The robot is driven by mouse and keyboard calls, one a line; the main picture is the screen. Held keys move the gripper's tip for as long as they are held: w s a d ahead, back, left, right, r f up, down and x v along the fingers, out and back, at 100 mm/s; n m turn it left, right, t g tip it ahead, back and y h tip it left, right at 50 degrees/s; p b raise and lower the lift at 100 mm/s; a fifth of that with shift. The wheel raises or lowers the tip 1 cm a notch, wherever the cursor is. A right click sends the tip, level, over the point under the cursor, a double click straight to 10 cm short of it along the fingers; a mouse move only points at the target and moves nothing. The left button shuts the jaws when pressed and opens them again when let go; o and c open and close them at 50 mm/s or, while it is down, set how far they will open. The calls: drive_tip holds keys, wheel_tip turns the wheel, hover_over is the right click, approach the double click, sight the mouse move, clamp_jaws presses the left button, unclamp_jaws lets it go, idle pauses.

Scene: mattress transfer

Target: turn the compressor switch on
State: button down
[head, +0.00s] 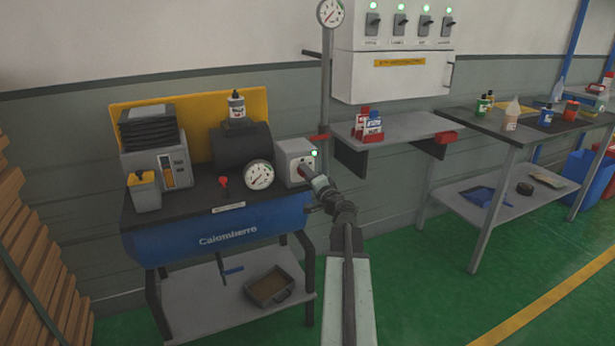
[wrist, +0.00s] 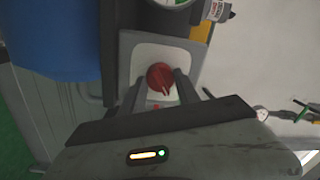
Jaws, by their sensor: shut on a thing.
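The compressor switch box (head: 294,160) is a light grey box at the right end of the blue bench, with a green light (head: 314,153) lit at its upper right corner. In the wrist view its plate (wrist: 141,62) carries a red rotary knob (wrist: 160,77). My gripper (head: 305,172) reaches the front of the box, and its fingers (wrist: 167,86) are closed on both sides of the knob in the wrist view. The knob is mostly hidden behind my gripper in the head view.
The blue bench (head: 200,238) holds a round gauge (head: 259,175), a dark tank (head: 241,147) and a grey machine (head: 157,150). A white panel (head: 392,78) with several switches hangs above. A shelf (head: 400,128) and a table (head: 470,121) stand right. Green floor (head: 420,310) is clear in front.

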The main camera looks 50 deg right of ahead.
drive_tip(key=shift+m, duration=0.7)
drive_tip(key=c, duration=0.9)
unclamp_jaws()
drive_tip(key=v, duration=0.7)
drive_tip(key=shift+s+a+b, duration=0.15)
drive_tip(key=shift+s+b, duration=0.15)
drive_tip(key=shift+s, duration=0.05)
